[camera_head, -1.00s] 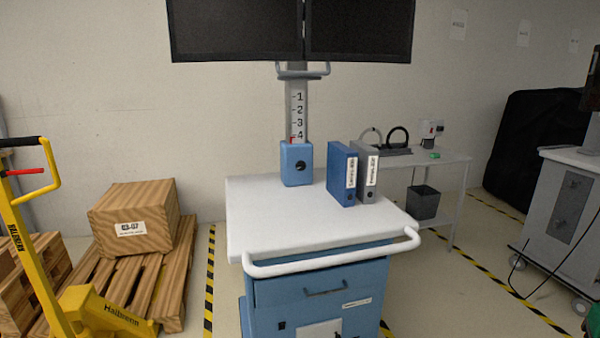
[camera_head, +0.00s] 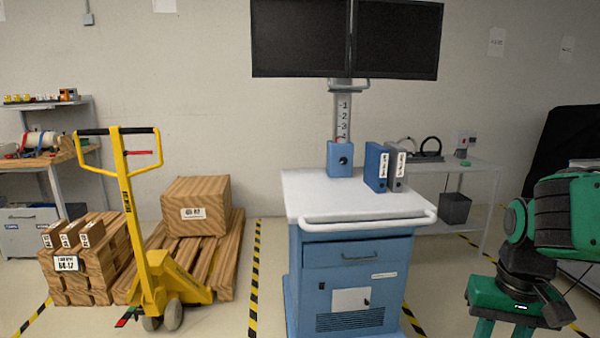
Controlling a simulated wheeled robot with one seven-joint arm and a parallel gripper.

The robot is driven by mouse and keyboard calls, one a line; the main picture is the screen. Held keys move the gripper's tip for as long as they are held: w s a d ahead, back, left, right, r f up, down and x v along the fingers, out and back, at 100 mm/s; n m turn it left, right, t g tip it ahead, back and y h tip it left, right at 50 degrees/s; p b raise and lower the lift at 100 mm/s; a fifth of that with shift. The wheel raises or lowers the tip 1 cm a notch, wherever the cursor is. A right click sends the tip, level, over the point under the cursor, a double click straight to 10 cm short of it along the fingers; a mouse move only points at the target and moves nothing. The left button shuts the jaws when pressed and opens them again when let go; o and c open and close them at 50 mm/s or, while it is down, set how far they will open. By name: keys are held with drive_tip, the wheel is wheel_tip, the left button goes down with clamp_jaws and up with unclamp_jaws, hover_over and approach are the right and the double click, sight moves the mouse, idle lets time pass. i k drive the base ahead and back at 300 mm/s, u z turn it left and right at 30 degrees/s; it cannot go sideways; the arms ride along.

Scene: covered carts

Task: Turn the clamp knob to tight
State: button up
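The clamp is a blue block (camera_head: 338,160) on the grey column (camera_head: 343,117) that stands behind the cart's white top. A dark round knob (camera_head: 343,160) shows on the block's front face; its turn position is too small to tell. The column carries a scale with the marks 1 to 4, and a small red piece (camera_head: 342,140) sits at the block's top, near the 4. The cart (camera_head: 335,204) is blue with a white top and a front handle. My gripper is not in view; the green and black arm links at the right are apart from the cart.
Blue and grey binders (camera_head: 377,167) stand on the cart top, right of the clamp. Two dark monitors (camera_head: 300,38) hang above. A yellow pallet jack (camera_head: 150,250) and a wooden crate (camera_head: 196,206) are on the left. The floor in front of the cart is partly clear.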

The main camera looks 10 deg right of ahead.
sight(343, 160)
drive_tip(key=u, duration=0.55)
drive_tip(key=k, duration=0.75)
drive_tip(key=u, duration=0.7)
drive_tip(key=i, duration=0.85)
drive_tip(key=z, duration=0.55)
drive_tip(key=i, duration=1.05)
drive_tip(key=z, duration=1.15)
drive_tip(key=i, duration=0.55)
drive_tip(key=z, duration=0.35)
